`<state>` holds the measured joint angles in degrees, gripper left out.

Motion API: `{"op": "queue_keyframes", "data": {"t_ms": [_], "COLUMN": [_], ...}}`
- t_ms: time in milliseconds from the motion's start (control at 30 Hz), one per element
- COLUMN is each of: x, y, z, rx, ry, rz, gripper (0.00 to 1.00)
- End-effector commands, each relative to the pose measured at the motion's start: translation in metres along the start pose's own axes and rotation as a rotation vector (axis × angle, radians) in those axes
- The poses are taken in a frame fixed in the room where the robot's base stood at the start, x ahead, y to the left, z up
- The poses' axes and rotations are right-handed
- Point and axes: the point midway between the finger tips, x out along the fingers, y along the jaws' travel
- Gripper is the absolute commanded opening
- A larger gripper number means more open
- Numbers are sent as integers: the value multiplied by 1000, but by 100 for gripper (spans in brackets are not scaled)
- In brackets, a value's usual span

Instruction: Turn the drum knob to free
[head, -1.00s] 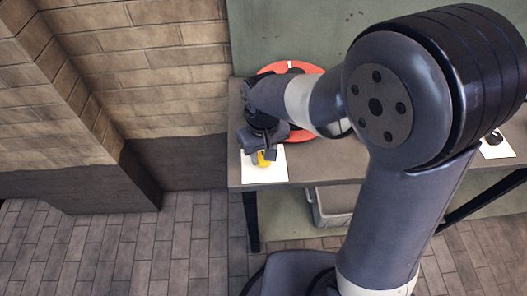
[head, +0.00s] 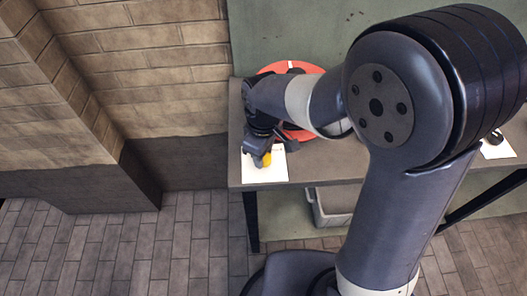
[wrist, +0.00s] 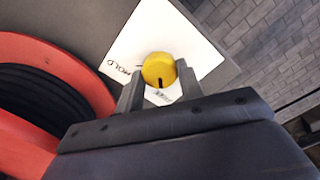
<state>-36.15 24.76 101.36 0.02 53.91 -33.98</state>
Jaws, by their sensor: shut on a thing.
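The yellow drum knob (head: 267,159) sits on a white plate (head: 278,174) at the bench's left end. In the wrist view the knob (wrist: 158,69) has a dark pointer line towards the picture's bottom. The plate (wrist: 190,38) carries the word HOLD left of the knob. A second label near the bottom of the knob is partly hidden and hard to read; the pointer is on its side. My gripper (wrist: 160,82) is shut on the knob, one finger on each side. In the head view my gripper (head: 260,147) hides part of the knob.
A red drum (wrist: 35,62) with black hose wound on it is beside the gripper, at the left of the wrist view. The grey bench (head: 310,174) has a grey bin (head: 333,203) beneath it. A brick wall (head: 165,70) stands to the left. Another white plate (head: 497,148) lies far right.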

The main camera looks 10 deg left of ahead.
Motion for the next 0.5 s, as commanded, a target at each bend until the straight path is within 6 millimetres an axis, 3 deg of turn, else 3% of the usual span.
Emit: {"op": "queue_keyframes", "data": {"t_ms": [400,433,500], "x": [-1,-1,-1], "y": [0,0,0], "z": [-1,-1,-1], "rx": [-11,-11,-11], "ry": [2,2,2], "rz": [2,2,2], "gripper": [13,36,42]}}
